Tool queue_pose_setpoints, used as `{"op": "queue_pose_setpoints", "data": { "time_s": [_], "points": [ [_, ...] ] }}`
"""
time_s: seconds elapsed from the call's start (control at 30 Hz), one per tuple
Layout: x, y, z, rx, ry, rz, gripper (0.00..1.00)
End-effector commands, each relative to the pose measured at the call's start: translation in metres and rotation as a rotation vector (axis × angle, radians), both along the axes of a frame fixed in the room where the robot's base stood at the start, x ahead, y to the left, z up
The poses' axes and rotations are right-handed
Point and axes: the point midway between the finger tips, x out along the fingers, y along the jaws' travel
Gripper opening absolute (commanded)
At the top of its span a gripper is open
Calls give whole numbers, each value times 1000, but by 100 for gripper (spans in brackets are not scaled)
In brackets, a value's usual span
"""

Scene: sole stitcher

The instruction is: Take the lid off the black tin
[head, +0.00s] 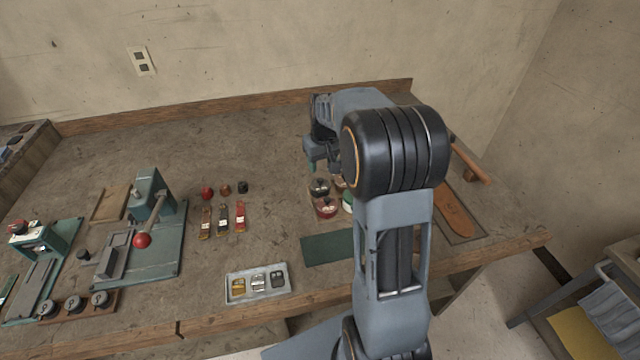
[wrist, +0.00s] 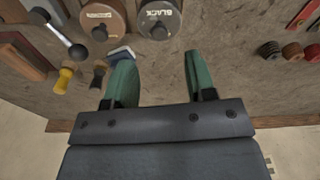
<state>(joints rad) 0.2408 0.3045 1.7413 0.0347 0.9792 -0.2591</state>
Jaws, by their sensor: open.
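The black tin (head: 319,188) stands on the workbench among several small round tins, partly behind my arm in the head view. In the wrist view its dark grey round top (wrist: 158,22) is at the upper middle, cut by the frame edge, with the word BLACK on it and a knob. The lid appears to be on the tin. My gripper (wrist: 160,62) is open and empty, its two green fingers apart, with bare bench between them and the tin above them in the picture. In the head view my gripper (head: 314,160) hangs above and behind the tins.
A brown-lidded tin (wrist: 103,18) stands close beside the black one. A red tin (head: 326,208) stands in front of it. Brushes and a yellow-handled tool (wrist: 65,77) lie near my left finger; several spools (wrist: 291,51) stand at right. A green mat (head: 327,248) lies toward the front edge.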

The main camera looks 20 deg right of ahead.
Motion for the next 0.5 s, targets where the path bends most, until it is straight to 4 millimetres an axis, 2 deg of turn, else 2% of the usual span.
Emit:
{"op": "queue_pose_setpoints", "data": {
  "time_s": [0.1,0.37,0.5],
  "points": [
    [1,0,-13,1,2,-1,51],
    [4,-1,-28,0,2,-3,51],
    [7,-2,-47,1,4,-4,51]
  ]
}}
